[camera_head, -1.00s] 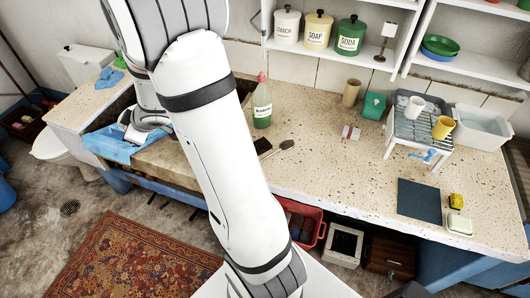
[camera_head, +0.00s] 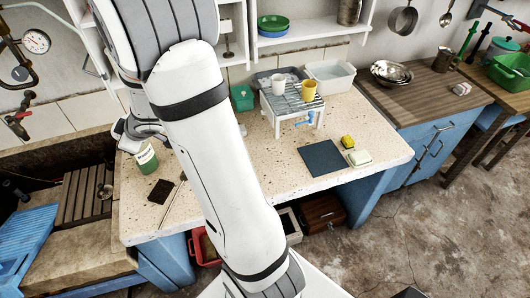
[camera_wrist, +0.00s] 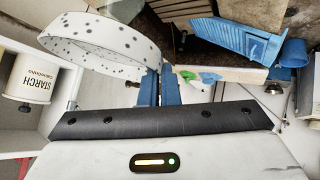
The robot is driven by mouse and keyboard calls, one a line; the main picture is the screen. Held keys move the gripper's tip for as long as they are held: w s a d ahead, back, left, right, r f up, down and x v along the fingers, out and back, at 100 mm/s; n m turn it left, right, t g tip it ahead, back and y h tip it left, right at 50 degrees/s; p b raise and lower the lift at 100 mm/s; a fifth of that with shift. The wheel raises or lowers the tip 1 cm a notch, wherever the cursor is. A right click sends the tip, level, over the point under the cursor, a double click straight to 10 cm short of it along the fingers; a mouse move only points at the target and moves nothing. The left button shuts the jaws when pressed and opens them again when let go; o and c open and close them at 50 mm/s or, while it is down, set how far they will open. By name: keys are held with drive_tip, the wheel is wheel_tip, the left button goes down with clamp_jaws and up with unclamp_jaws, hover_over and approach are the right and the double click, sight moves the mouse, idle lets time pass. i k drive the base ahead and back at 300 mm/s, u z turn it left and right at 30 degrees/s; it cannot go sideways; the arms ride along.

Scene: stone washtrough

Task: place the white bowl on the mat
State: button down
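The white bowl (camera_wrist: 100,42) with dark speckles shows in the wrist view, tilted, at the upper left. My gripper (camera_wrist: 160,80) has its two blue fingers close together at the bowl's near edge, shut on it. In the head view my arm hides the gripper and the bowl. The mat looks to be the flat dark blue-grey square (camera_head: 322,158) on the speckled counter, right of my arm. Its top is bare, and the gripper is well left of it.
A white rack (camera_head: 291,100) with a white cup (camera_head: 279,84) and a yellow cup (camera_head: 308,91) stands behind the mat.

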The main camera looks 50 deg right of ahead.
sight(323, 157)
drive_tip(key=z, duration=1.2)
drive_tip(key=k, duration=0.5)
drive_tip(key=z, duration=0.05)
drive_tip(key=i, duration=0.5)
drive_tip(key=u, duration=0.05)
